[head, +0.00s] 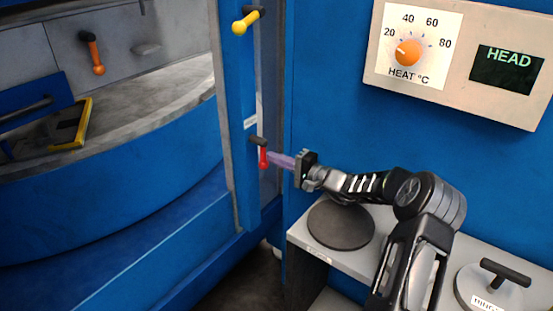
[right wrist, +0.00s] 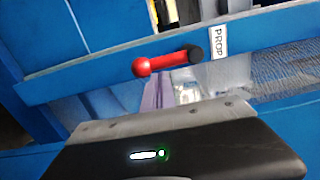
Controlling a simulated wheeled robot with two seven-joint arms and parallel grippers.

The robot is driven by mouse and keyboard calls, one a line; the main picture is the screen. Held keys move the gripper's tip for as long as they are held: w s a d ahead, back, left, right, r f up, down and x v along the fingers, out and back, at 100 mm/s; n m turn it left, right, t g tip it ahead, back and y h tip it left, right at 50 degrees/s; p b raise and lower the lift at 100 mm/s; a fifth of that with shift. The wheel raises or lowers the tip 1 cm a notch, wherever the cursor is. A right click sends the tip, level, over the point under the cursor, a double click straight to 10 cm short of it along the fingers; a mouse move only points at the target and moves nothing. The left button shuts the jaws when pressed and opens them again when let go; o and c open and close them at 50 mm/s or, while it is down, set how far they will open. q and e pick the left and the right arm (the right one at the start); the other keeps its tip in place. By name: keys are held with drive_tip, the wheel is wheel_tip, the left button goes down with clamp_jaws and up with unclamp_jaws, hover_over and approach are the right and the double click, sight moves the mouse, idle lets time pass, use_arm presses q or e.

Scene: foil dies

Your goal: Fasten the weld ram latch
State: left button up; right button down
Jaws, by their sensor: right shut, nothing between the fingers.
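A red-tipped lever (head: 263,157) with a black hub hangs down on the blue post. In the right wrist view the same lever (right wrist: 165,63) lies beside a white label that reads PROP. A yellow lever (head: 241,25) with a dark hub sits higher on the post, and an orange lever (head: 96,58) hangs on the grey panel at left. I cannot read which one is the weld ram latch. My right gripper (head: 275,160) is shut and empty, its purple fingertips close to the red lever; I cannot tell whether they touch. My left gripper is out of view.
A shelf (head: 300,232) below my right arm bears a dark round disc (head: 341,225) and a lidded round piece (head: 490,293) with a black handle. A HEAT dial box (head: 450,98) with a HEAD display is on the blue wall. A yellow-edged piece (head: 83,120) lies at left.

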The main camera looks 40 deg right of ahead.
drive_tip(key=shift+s+a+f+m, duration=0.15)
drive_tip(key=shift+a+m, duration=0.15)
drive_tip(key=shift+m, duration=0.2)
drive_tip(key=a+m, duration=0.1)
drive_tip(key=m+b, duration=0.1)
drive_tip(key=m, duration=0.1)
drive_tip(key=shift+s+a+f+m+b, duration=0.1)
drive_tip(key=shift+s+a+m+b, duration=0.1)
drive_tip(key=shift+a+m+b, duration=0.15)
drive_tip(key=a+m, duration=0.2)
drive_tip(key=m, duration=0.1)
drive_tip(key=r+m+p, duration=0.1)
drive_tip(key=m, duration=0.1)
drive_tip(key=shift+s+a, duration=0.4)
drive_tip(key=shift+s+a+r+m+t+p, duration=0.1)
drive_tip(key=shift+a+r+m+p, duration=0.2)
drive_tip(key=shift+m, duration=0.5)
drive_tip(key=shift+s+a+r+m+t+p, duration=0.1)
drive_tip(key=shift+a+m+p, duration=0.25)
drive_tip(key=shift+m, duration=0.5)
drive_tip(key=shift+s+a+r+m+t+p, duration=0.15)
drive_tip(key=shift+m+p, duration=0.25)
drive_tip(key=shift+m, duration=0.4)
drive_tip(key=shift+w, duration=0.1)
drive_tip(key=b+v, duration=0.1)
drive_tip(key=v, duration=0.7)
